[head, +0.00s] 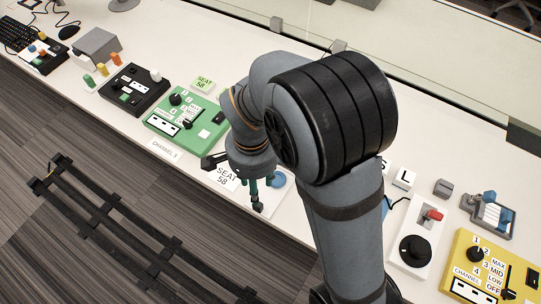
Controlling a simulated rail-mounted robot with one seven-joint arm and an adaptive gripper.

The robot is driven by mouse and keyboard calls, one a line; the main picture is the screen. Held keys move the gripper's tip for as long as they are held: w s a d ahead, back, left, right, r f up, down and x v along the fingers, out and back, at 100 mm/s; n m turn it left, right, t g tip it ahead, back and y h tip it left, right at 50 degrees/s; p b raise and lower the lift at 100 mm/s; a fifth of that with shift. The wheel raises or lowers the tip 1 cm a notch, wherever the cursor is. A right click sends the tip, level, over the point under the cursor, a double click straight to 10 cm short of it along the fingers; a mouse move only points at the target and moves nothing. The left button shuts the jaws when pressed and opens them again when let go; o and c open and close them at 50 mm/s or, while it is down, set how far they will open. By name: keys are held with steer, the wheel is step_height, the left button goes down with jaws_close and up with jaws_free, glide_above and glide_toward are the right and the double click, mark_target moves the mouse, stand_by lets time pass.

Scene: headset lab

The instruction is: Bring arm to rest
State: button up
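My gripper (258,201) hangs at the end of my bent grey arm and points down near the front edge of the white table (215,62). It is above or beside a white plate with a blue round part (278,180), between the green box (186,116) and my forearm. The fingers show small and dark, partly hidden by the wrist. I cannot tell whether they are open, or whether they touch anything. My arm hides part of the table behind it.
A black box (134,88), a grey box (98,45) and coloured pegs (103,69) stand to the left. A white panel with a black knob (415,250) and a yellow box (488,270) stand to the right. A black rail frame (120,225) lies on the floor.

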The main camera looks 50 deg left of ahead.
step_height(320, 180, down, 12)
steer(key=shift+r, duration=0.15)
steer(key=shift+w+a, duration=0.2)
steer(key=shift+w, duration=0.25)
stand_by(0.4)
